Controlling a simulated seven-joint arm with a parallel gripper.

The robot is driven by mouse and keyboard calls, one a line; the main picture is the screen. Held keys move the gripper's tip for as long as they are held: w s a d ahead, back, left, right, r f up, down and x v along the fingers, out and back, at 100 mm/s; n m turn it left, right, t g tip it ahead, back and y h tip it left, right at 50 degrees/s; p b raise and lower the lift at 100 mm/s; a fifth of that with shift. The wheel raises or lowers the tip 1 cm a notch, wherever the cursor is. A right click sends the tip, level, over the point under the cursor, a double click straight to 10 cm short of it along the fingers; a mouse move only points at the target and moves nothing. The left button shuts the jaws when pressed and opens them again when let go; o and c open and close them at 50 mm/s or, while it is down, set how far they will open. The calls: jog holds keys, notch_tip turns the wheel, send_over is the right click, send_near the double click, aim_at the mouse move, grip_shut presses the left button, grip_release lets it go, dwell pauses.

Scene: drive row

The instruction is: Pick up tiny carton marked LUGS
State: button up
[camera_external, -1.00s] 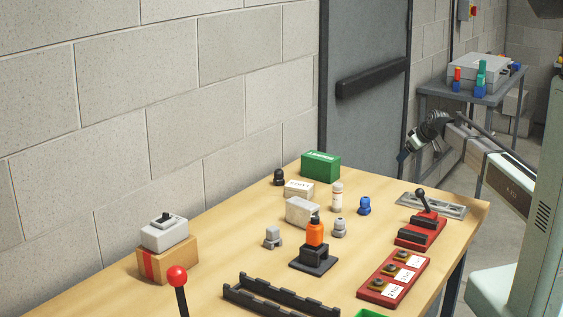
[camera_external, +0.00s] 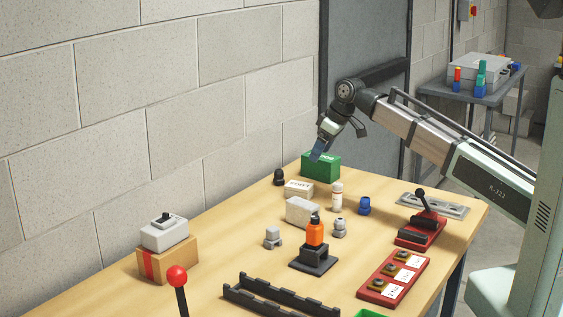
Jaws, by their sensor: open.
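Two small pale cartons stand near the middle of the table. The rear one (camera_external: 298,189) carries dark lettering on top, too small to read for certain. The front one (camera_external: 301,211) is greyer, and I see no readable mark on it. I cannot tell which is marked LUGS. My gripper (camera_external: 317,155) is open and empty, pointing down, in the air above and behind the cartons. In the picture it overlaps the green box (camera_external: 322,169).
Close to the cartons are a black knob piece (camera_external: 279,177), a white bottle (camera_external: 337,197), a blue piece (camera_external: 365,206), grey fittings (camera_external: 272,238) and an orange bottle (camera_external: 315,233) on a black stand. A red lever unit (camera_external: 420,233) is at right.

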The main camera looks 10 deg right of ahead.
aim_at(300, 184)
jog(key=a+f, duration=0.1)
jog(key=f, duration=0.1)
jog(key=a+f, duration=0.2)
jog(key=f, duration=0.1)
jog(key=s+a+f, duration=0.1)
jog(key=f, duration=0.1)
jog(key=shift+a+f, duration=0.15)
jog(key=shift+a, duration=0.25)
jog(key=shift+w+x, duration=0.15)
jog(key=shift+x, duration=1.2)
jog(key=shift+w+x, duration=0.15)
jog(key=shift+x, duration=1.15)
jog(key=c, duration=1.2)
jog(key=shift+o, duration=0.2)
jog(key=shift+r, duration=0.25)
